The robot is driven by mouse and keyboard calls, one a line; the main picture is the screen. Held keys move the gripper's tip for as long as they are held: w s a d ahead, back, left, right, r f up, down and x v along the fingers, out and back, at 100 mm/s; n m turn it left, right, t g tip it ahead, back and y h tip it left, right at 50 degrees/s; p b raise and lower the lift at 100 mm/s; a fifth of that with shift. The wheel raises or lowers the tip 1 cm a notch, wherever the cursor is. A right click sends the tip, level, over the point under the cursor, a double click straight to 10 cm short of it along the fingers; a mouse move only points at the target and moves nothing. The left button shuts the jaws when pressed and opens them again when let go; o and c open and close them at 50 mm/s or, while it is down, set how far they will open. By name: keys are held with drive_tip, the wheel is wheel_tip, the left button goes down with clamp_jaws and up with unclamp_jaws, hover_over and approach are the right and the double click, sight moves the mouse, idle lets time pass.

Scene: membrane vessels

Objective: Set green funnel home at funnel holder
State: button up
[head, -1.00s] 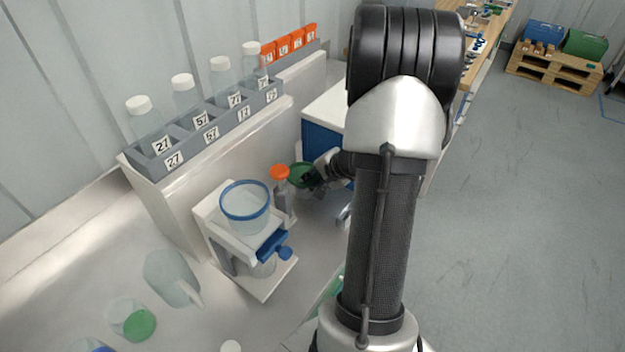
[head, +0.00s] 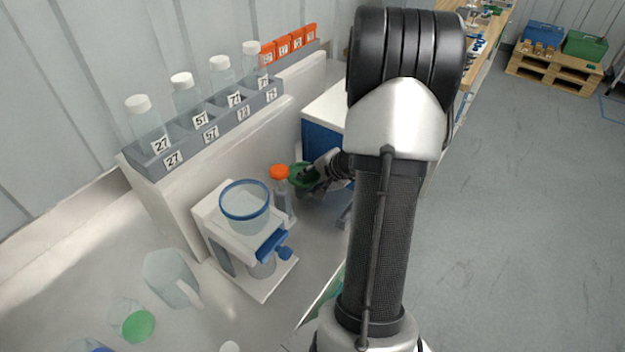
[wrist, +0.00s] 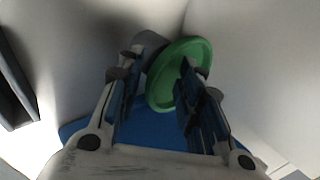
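The green funnel (head: 297,178) is beside the orange-capped bottle, at the far end of the bench. In the wrist view the funnel (wrist: 165,88) shows its round rim, beyond my fingers and partly covered by the right one. My gripper (head: 312,180) is at the funnel's right side in the head view. In the wrist view my gripper (wrist: 160,75) has its fingers spread apart, with no visible grip on the funnel. A grey piece (wrist: 150,42) shows behind the funnel; I cannot tell whether it is the funnel holder or how the funnel rests on it.
The orange-capped bottle (head: 280,173) and a white stand with a blue-rimmed vessel (head: 245,205) are close to the left. A grey rack (head: 195,148) of white-capped bottles stands on the ledge behind. A blue-sided cabinet (head: 322,142) is beyond the funnel.

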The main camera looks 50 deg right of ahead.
drive_tip(key=v, duration=1.2)
drive_tip(key=shift+w+r, duration=0.1)
